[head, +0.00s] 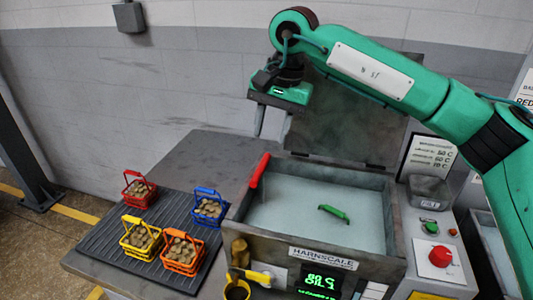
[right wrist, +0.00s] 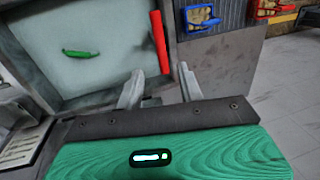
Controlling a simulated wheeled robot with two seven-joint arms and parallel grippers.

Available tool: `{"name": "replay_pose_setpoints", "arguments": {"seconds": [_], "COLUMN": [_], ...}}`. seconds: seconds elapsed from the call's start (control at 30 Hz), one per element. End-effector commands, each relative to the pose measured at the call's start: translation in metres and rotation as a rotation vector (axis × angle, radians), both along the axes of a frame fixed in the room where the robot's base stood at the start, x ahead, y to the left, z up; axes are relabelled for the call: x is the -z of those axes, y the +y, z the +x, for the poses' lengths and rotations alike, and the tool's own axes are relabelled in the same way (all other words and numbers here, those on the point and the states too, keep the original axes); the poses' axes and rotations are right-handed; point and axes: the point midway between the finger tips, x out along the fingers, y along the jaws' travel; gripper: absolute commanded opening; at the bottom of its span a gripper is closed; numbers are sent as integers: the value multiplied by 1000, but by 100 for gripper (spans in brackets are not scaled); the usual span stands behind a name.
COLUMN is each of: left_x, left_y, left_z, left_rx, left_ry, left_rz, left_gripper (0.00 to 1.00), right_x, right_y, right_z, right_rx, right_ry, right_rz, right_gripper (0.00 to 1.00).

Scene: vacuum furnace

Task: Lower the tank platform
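The tank (head: 398,228) stands open, its lid (head: 345,125) raised behind it. It is filled with a pale, flat surface (head: 300,225), and whether a platform lies under it I cannot tell. A green handle-like piece (head: 333,212) shows in that surface, and also in the right wrist view (right wrist: 80,53). A red lever (head: 259,170) leans up at the tank's left rim; it also shows in the right wrist view (right wrist: 160,42). My right gripper (head: 274,118) is above the back left of the tank, apart from the lever. Its fingers (right wrist: 160,85) are spread and empty. My left gripper is out of view.
A ribbed mat (head: 100,240) left of the tank holds several coin-filled baskets: red (head: 139,190), blue (head: 209,207), yellow (head: 140,240), orange (head: 182,252). A red button (head: 440,256) is on the right panel. A yellow-handled tap (head: 258,276) and green display (head: 320,282) are in front.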

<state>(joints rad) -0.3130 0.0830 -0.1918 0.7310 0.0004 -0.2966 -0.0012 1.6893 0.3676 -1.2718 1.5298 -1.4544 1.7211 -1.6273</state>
Motion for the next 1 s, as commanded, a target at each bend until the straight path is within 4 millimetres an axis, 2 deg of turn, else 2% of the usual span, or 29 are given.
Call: {"name": "replay_pose_setpoints", "arguments": {"seconds": [0.1,0.23,0.7,0.77,0.87,1.0], "left_x": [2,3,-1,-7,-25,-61], "left_y": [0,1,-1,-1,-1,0], "left_z": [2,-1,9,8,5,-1], "left_rx": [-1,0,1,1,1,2], "left_ry": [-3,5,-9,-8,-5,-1], "left_rz": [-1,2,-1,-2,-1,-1], "left_gripper": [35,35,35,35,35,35], "right_x": [-21,-36,-46,-53,-72,-111], "right_y": [-4,-7,-8,-8,-8,-8], "right_z": [-1,-2,-3,-3,-3,-3], "right_rx": [0,-1,-1,-1,-1,-1], "right_ry": [-1,-1,1,1,0,0], "right_rz": [1,0,-1,-1,0,0], "right_gripper": [38,38,38,38,38,38]}}
